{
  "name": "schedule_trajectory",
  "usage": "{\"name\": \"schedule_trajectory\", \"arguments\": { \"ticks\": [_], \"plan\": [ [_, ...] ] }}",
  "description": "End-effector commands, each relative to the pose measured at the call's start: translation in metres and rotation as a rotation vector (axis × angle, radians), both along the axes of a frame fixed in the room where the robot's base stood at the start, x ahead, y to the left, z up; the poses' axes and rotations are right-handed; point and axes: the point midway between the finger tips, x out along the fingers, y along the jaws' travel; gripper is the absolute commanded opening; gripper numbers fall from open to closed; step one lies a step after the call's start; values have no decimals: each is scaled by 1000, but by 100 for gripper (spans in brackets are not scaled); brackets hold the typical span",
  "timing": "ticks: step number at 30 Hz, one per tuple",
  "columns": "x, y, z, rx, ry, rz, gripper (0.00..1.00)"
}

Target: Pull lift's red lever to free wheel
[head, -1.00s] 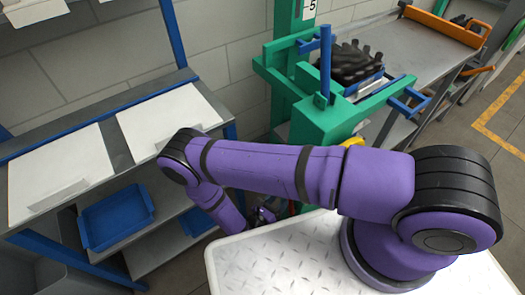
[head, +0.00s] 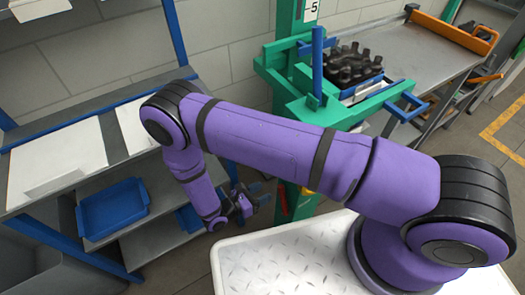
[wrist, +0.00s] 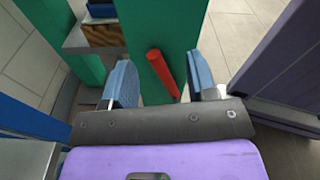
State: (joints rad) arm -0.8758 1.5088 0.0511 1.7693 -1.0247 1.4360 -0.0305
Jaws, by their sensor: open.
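The green lift (head: 285,93) stands beyond my arm in the head view. Its red lever (head: 283,198) hangs low on the green post, just right of my gripper (head: 257,190). In the wrist view the red lever (wrist: 167,75) slants in front of the green post (wrist: 152,38). It appears between the two blue fingers of my gripper (wrist: 162,78), nearer the right finger. The fingers are open and apart, with nothing held; I cannot tell how far the lever is beyond them. A small yellow part (head: 307,191) shows beside my arm; the wheel cannot be made out, and my arm hides part of the lift.
A grey table (head: 400,48) with an orange-edged end stands behind. At left is a shelf rack with white panels (head: 58,160) and a blue bin (head: 112,208). A dark purplish panel (wrist: 285,60) stands right in the wrist view.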

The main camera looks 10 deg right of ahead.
Motion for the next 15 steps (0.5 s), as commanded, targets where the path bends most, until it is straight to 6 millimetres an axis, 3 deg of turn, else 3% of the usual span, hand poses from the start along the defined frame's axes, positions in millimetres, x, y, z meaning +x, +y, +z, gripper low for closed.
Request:
{"name": "schedule_trajectory", "arguments": {
  "ticks": [15],
  "plan": [
    [38,8,79,136,-89,-171,53]
  ]
}}
